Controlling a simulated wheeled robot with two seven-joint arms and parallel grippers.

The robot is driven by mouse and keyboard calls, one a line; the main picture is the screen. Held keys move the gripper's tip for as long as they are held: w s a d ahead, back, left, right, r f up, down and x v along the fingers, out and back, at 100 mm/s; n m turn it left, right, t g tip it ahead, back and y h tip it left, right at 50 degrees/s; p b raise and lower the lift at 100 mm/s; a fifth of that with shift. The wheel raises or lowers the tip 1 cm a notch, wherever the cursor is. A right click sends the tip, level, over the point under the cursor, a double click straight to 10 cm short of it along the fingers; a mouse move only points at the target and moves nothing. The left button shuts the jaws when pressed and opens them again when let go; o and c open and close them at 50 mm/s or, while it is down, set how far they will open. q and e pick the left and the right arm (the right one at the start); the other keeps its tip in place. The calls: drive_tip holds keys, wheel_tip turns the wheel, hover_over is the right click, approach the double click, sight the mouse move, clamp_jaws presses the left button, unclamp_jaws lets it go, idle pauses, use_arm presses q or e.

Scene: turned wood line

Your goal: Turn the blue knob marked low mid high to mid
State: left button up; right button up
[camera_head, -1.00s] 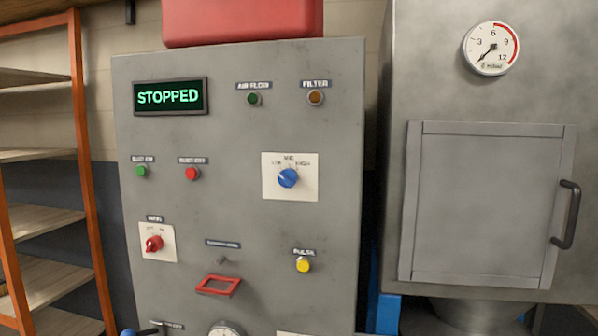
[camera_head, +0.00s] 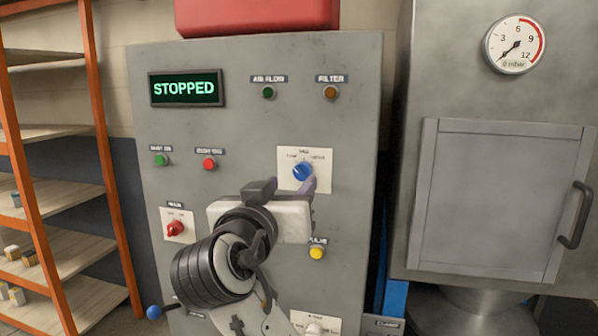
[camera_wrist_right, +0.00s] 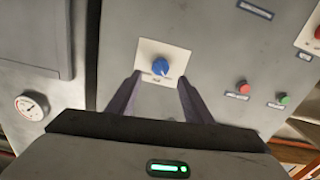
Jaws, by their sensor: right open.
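The blue knob (camera_head: 302,171) sits on a white plate (camera_head: 325,160) on the grey control panel, with low, mid and high lettered around its top. Its pale pointer mark seems to lean up and left, toward low. My right gripper (camera_head: 288,188) is in front of the panel, just below the knob, partly covering the plate. In the right wrist view, the picture is upside down; the open fingers (camera_wrist_right: 159,79) stand on either side of the line to the knob (camera_wrist_right: 160,66), with nothing between them. Contact with the knob is not visible. My left gripper is out of view.
The display (camera_head: 187,88) reads STOPPED. A red switch (camera_head: 175,228), a yellow button (camera_head: 317,252), a red button (camera_head: 209,164) and a green button (camera_head: 161,160) share the panel. A cabinet with a gauge (camera_head: 515,44) stands right; orange shelving (camera_head: 60,180) stands left.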

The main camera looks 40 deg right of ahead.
sight(300, 174)
drive_tip(key=p+x, duration=0.1)
drive_tip(key=x, duration=0.6)
drive_tip(key=shift+w, duration=0.1)
